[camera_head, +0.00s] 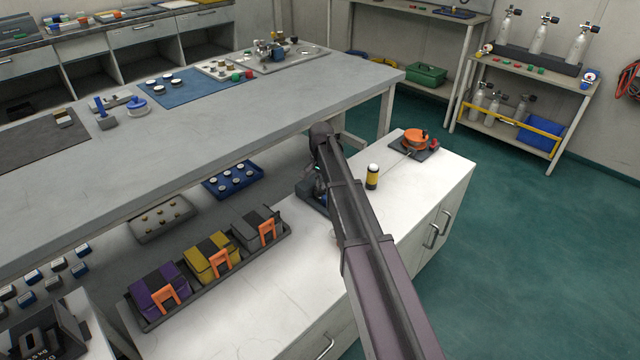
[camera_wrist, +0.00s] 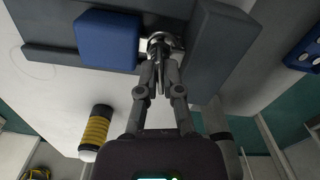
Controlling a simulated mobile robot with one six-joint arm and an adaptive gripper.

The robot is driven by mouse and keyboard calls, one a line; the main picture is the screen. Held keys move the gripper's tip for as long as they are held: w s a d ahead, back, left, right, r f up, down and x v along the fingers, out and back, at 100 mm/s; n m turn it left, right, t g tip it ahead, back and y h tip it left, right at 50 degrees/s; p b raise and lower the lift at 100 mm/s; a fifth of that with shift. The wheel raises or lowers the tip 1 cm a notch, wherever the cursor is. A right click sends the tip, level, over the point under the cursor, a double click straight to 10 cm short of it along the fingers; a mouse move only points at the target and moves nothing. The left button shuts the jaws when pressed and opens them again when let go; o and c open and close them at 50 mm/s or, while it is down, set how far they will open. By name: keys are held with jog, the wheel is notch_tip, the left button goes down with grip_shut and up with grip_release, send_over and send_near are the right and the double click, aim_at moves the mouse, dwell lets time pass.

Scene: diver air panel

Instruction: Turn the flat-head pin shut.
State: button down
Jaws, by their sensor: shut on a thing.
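The flat-head pin (camera_wrist: 163,39) shows in the wrist view as a round, shiny metal piece. It sits between a blue block (camera_wrist: 106,40) and a dark grey block (camera_wrist: 222,55) on a dark base. My gripper (camera_wrist: 160,68) has its fingers close together on the pin, and the fingertips partly cover it. How far the pin is turned cannot be told. In the head view my arm hides the pin and the fingertips; only part of a blue-grey fixture (camera_head: 309,194) shows beside the arm on the white counter.
A black, yellow and white cylinder (camera_head: 372,177) stands on the white counter (camera_head: 410,190), right of my arm. An orange round part (camera_head: 415,138) sits on a dark plate behind it. A tray of purple, yellow and grey cases (camera_head: 209,257) lies left. A grey shelf (camera_head: 200,130) overhangs the counter.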

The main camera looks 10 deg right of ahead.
jog(key=shift+d+m, duration=0.15)
jog(key=shift+m, duration=1.25)
jog(key=c, duration=0.8)
grip_release()
jog(key=shift+r, duration=0.1)
jog(key=shift+r, duration=0.15)
notch_tip(320, 180, up, 9)
jog(key=p, duration=0.9)
jog(key=shift+r+p, duration=0.15)
jog(key=shift+p, duration=0.15)
